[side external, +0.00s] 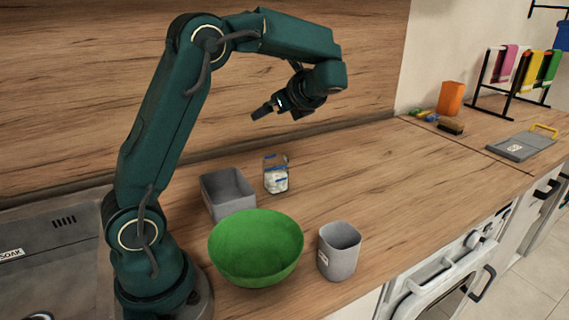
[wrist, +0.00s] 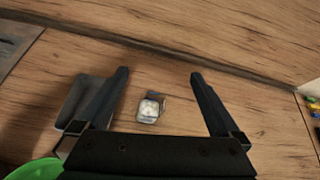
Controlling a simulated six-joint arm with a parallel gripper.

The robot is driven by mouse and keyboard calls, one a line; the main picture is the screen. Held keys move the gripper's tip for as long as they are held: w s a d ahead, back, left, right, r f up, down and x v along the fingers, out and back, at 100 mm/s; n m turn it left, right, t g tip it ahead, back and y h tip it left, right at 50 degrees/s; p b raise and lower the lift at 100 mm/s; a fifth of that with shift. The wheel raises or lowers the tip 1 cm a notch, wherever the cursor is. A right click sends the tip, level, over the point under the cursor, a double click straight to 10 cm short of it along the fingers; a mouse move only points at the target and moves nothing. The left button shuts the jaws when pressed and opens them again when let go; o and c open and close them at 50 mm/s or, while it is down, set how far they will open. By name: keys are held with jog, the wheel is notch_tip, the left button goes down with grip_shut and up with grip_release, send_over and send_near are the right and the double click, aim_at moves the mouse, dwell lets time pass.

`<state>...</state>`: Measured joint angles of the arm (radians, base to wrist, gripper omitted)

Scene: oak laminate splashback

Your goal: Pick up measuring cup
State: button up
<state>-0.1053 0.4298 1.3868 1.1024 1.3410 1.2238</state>
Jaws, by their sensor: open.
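The measuring cup appears to be the small clear container with blue marks and white contents (side external: 276,176). It stands upright on the wooden counter, right of the grey box. In the wrist view the cup (wrist: 149,109) shows from above, between my two fingers but well below them, nearer the left finger. My gripper (side external: 264,109) is open and empty, high above the counter and apart from the cup. Its two spread fingers also show in the wrist view (wrist: 159,73).
A grey rectangular box (side external: 228,192) stands just left of the cup. A green bowl (side external: 256,247) and a grey tumbler (side external: 339,250) stand nearer the counter's front edge. The wooden splashback (side external: 80,90) rises behind. The counter right of the cup is clear.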

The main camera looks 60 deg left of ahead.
aim_at(281, 171)
jog(key=shift+m+y, duration=0.6)
jog(key=shift+m, duration=0.3)
jog(key=f, duration=0.5)
jog(key=w+a+f, duration=0.1)
jog(key=f, duration=0.5)
jog(key=a+f, duration=0.1)
jog(key=f, duration=0.5)
jog(key=shift+w+a+f, duration=0.1)
jog(key=shift+w+f, duration=0.15)
jog(key=shift+x, duration=2.5)
jog(key=shift+r, duration=0.1)
jog(key=c, duration=1.4)
